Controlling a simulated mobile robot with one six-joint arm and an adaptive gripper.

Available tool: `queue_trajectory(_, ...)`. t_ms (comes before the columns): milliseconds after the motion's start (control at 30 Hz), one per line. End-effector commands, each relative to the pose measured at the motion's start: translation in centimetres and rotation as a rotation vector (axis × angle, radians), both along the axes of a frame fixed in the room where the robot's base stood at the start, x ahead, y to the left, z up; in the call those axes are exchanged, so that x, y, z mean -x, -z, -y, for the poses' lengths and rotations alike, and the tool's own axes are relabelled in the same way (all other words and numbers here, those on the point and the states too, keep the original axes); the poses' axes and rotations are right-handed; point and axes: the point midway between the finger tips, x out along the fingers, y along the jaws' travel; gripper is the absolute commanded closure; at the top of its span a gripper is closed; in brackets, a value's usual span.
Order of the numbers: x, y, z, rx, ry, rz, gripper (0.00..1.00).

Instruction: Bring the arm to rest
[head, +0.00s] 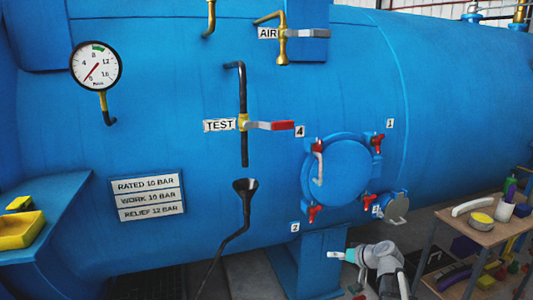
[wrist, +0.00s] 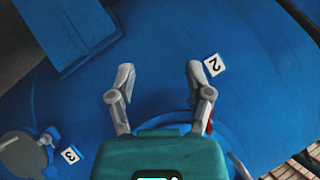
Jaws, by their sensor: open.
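My arm (head: 382,262) shows at the bottom of the head view, low in front of the blue pressure vessel (head: 300,90). My gripper (head: 334,254) is at its left end, below the round door (head: 340,170). In the wrist view my gripper (wrist: 158,82) has its two fingers spread apart with nothing between them. Blue vessel surface lies behind them. A label "2" (wrist: 214,65) is just right of the right finger, and a bit of red shows behind that finger.
A wooden shelf table (head: 470,230) with several items stands at the right. Red clamp handles (head: 378,138) surround the door. A blue pedestal (head: 305,262) is left of my arm. A gauge (head: 96,65), a TEST valve with red lever (head: 270,125) and a black funnel (head: 245,185) are further left.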

Motion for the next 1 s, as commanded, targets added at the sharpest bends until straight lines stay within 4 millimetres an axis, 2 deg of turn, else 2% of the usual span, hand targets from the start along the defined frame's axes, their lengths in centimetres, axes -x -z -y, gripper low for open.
queue_trajectory(33, 1.4, 0.9, -1.5, 0.028, -0.024, -0.054, 0.34)
queue_trajectory(200, 5.3, 3.9, -4.7, 0.142, -0.068, -0.25, 0.34)
queue_trajectory(400, 10.3, 6.7, -6.8, 0.303, -0.07, -0.47, 0.34)
queue_trajectory(600, 14.0, 8.1, -7.2, 0.449, -0.026, -0.624, 0.34)
queue_trajectory(1000, 18.4, 8.7, -6.8, 0.639, 0.075, -0.779, 0.34)
